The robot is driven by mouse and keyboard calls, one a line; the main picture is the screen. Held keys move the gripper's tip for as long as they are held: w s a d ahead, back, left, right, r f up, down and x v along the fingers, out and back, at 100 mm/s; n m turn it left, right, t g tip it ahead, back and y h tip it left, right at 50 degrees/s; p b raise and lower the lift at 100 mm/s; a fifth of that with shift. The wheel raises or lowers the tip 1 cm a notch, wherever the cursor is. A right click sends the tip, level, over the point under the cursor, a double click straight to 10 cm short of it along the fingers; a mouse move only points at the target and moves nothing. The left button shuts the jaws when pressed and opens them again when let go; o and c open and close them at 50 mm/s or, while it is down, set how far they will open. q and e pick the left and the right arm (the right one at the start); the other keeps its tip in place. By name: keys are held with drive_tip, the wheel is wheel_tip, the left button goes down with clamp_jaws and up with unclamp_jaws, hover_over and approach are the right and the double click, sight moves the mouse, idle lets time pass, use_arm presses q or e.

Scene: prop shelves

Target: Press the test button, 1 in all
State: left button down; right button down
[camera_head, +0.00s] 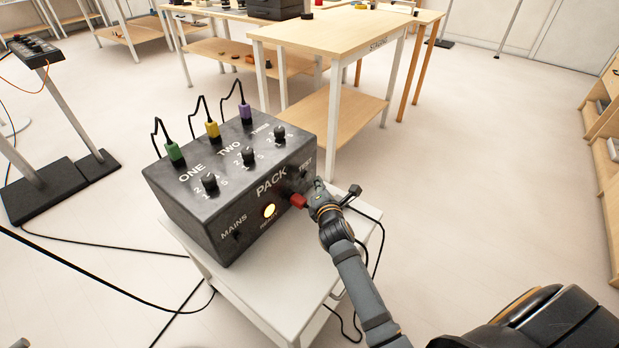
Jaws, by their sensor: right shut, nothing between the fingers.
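A dark box lettered PACK (240,180) stands on a small white table (290,313). Its front bears the words MAINS, READY and TEST, and a lit yellow round lamp (269,211). My right gripper (303,184) is shut and empty, its tip at the right end of the box's front, just below the word TEST. A red part (298,201) shows just left of the gripper.
Green (174,151), yellow (212,129) and purple (245,112) plugs with black cables stand in the box top, with three dark knobs. A wooden table (335,33) stands behind. Cables lie on the floor at left. Floor at right is clear up to the shelves.

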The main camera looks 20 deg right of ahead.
idle(0.3)
drive_tip(key=shift+w+a+r, duration=0.1)
drive_tip(key=shift+w+a, duration=0.05)
drive_tip(key=shift+w, duration=0.05)
drive_tip(key=shift+w+a+p, duration=0.1)
drive_tip(key=shift+w+p, duration=0.05)
drive_tip(key=shift+p, duration=0.2)
drive_tip(key=shift+w+a, duration=0.2)
drive_tip(key=shift+w, duration=0.15)
idle(0.4)
idle(0.3)
drive_tip(key=shift+s+d+p, duration=0.35)
drive_tip(key=shift+s+p, duration=0.2)
drive_tip(key=shift+p, duration=0.05)
drive_tip(key=shift+s+d, duration=0.1)
drive_tip(key=shift+s, duration=0.1)
